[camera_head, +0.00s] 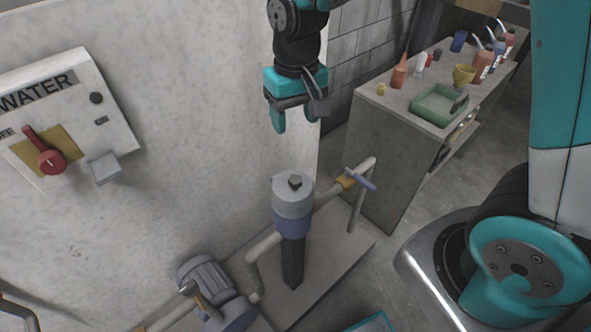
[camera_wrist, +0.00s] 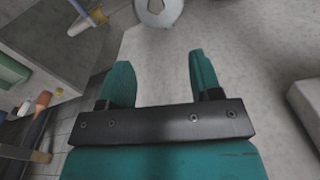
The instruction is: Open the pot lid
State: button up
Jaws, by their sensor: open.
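The pot is a blue-collared cylinder (camera_head: 292,224) on a dark post, beside the wall. In the wrist view, my gripper (camera_wrist: 160,68) shows two teal fingers spread apart. The lid's round grey top (camera_wrist: 150,17) is cut off at that view's top edge, ahead of the fingers.
A pipe with a blue-handled valve (camera_head: 360,179) runs right of the pot. A motor-like pump (camera_head: 212,290) stands lower left. A water panel (camera_head: 68,120) with a red lever is on the wall. A bench (camera_head: 400,115) with bottles and a green tray (camera_head: 438,106) stands right.

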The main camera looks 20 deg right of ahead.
aim_at(296, 179)
jog(key=f, duration=1.8)
jog(key=shift+w+d, duration=0.2)
jog(key=shift+w, duration=0.15)
jog(key=shift+c, duration=0.4)
grip_shut()
jog(key=shift+p, duration=0.35)
